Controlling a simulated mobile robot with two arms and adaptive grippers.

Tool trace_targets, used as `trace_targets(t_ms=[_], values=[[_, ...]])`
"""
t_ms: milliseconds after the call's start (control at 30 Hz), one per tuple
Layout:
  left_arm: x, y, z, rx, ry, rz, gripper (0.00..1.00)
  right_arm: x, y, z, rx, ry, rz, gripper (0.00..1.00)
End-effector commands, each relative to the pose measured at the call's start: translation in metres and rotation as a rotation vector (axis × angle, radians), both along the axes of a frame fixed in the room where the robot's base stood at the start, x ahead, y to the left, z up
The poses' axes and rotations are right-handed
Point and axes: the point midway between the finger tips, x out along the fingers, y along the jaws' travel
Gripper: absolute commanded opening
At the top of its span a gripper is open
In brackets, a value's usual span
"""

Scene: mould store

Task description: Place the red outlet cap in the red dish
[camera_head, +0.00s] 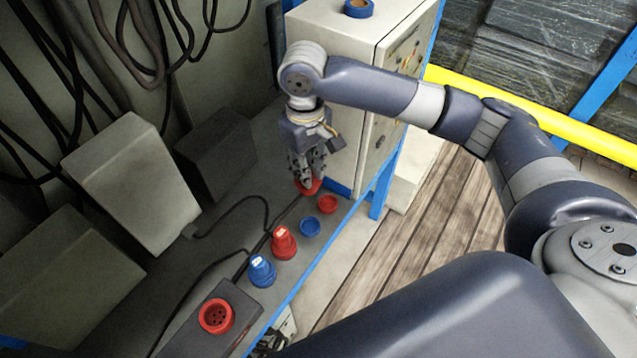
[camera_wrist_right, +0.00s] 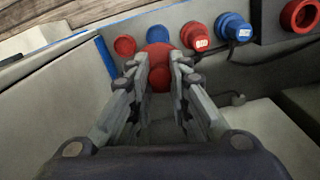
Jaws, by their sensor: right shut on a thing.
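My right gripper (camera_head: 308,178) is shut on a red cap (camera_head: 309,187), which also shows between the fingers in the right wrist view (camera_wrist_right: 159,56). The small red dish (camera_head: 327,204) stands on the bench just below and right of the held cap in the head view. It shows left of the cap in the right wrist view (camera_wrist_right: 125,46). The gap between cap and bench is hard to judge. Dark parts that look like my left gripper (camera_head: 272,341) show at the bottom, beyond the bench edge; their jaws are unclear.
A blue dish (camera_head: 310,227), a red plug (camera_head: 284,243) and a blue plug (camera_head: 262,271) stand along the blue bench edge. A box with a red socket (camera_head: 216,316) is nearer. A cabinet (camera_head: 350,35) with blue tape (camera_head: 359,8) stands behind. Black cables lie on the bench.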

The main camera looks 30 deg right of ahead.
Motion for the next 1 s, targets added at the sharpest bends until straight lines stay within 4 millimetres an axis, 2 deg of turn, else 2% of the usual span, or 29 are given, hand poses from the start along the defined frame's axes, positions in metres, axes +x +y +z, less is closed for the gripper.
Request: trace_targets(t_ms=[67,200,300,367,533,800,1000], values=[[-0.007,0.0,0.008,0.0,0.01,0.0,0.4,0.014,-0.003,-0.007,0.002,0.007,0.054,0.02],[-0.04,0.002,0.013,0.005,0.059,0.0,0.4,0.035,-0.011,-0.025,0.002,0.006,0.152,0.02],[-0.06,0.004,0.018,0.008,0.088,0.0,0.4,0.046,-0.018,-0.039,0.003,0.006,0.222,0.02],[-0.066,0.004,0.021,0.009,0.096,0.001,0.4,0.051,-0.023,-0.048,0.002,0.007,0.263,0.02],[-0.059,0.003,0.03,0.007,0.085,0.0,0.4,0.061,-0.041,-0.077,0.003,0.006,0.381,0.02],[-0.025,0.0,0.043,0.001,0.034,0.0,0.4,0.061,-0.067,-0.12,0.004,0.003,0.544,0.02],[-0.03,0.001,0.045,0.003,0.042,0.0,0.4,0.058,-0.077,-0.135,0.003,0.001,0.601,0.02]])
